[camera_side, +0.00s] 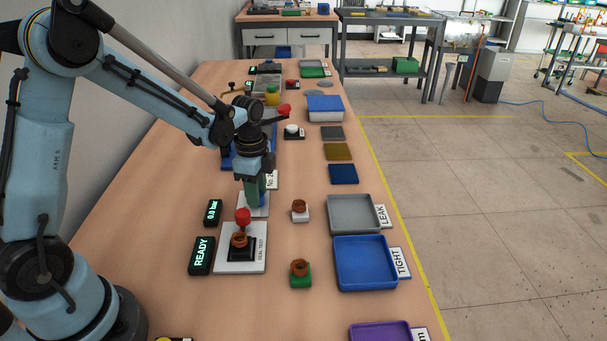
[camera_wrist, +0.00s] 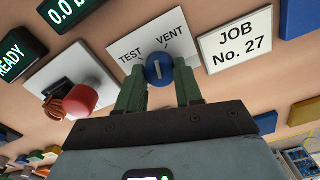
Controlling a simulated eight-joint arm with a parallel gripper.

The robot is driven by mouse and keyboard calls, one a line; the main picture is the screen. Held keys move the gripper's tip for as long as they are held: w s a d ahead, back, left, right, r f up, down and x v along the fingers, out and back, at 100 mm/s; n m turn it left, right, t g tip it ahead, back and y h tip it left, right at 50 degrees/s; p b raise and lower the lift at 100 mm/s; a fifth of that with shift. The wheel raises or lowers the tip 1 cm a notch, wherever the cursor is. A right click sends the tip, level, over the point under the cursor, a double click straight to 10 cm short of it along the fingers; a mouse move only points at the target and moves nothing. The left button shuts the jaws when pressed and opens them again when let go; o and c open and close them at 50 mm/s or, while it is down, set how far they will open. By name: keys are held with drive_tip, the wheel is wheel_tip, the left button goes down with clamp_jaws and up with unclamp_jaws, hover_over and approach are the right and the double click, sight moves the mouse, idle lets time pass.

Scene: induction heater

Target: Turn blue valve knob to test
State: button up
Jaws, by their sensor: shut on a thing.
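The blue valve knob (camera_wrist: 158,66) has a white line on its face and sits on a white plate (camera_wrist: 122,46) marked TEST on the left and VENT at the upper right. The line runs nearly upright in the wrist view, between the two words; I cannot tell which position it counts as. My gripper (camera_wrist: 159,74) is shut on the knob, one green finger on each side. In the side view my gripper (camera_side: 255,198) points down over the plate (camera_side: 246,212), and the knob is hidden behind the fingers.
The seal test station (camera_side: 250,262), with a red knob (camera_side: 243,216) and a copper-coloured part (camera_side: 239,240), stands in front. Displays read READY (camera_side: 201,256) and 0.0 bar (camera_side: 213,212). A JOB No. 27 card (camera_wrist: 236,41) lies beside the plate. Grey (camera_side: 354,229) and blue (camera_side: 364,282) trays are on the right.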

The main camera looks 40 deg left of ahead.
drive_tip(key=n, duration=0.6)
drive_tip(key=shift+n, duration=0.3)
drive_tip(key=n, duration=0.5)
drive_tip(key=shift+n, duration=0.3)
drive_tip(key=o, duration=1)
drive_tip(key=shift+o, duration=0.2)
wheel_tip(320, 180, up, 12)
drive_tip(key=shift+r, duration=0.1)
drive_tip(key=s+d+t, duration=0.6)
drive_tip(key=s+t, duration=0.1)
drive_tip(key=s, duration=0.3)
drive_tip(key=shift+s+d+r, duration=0.2)
drive_tip(key=shift+s, duration=0.15)
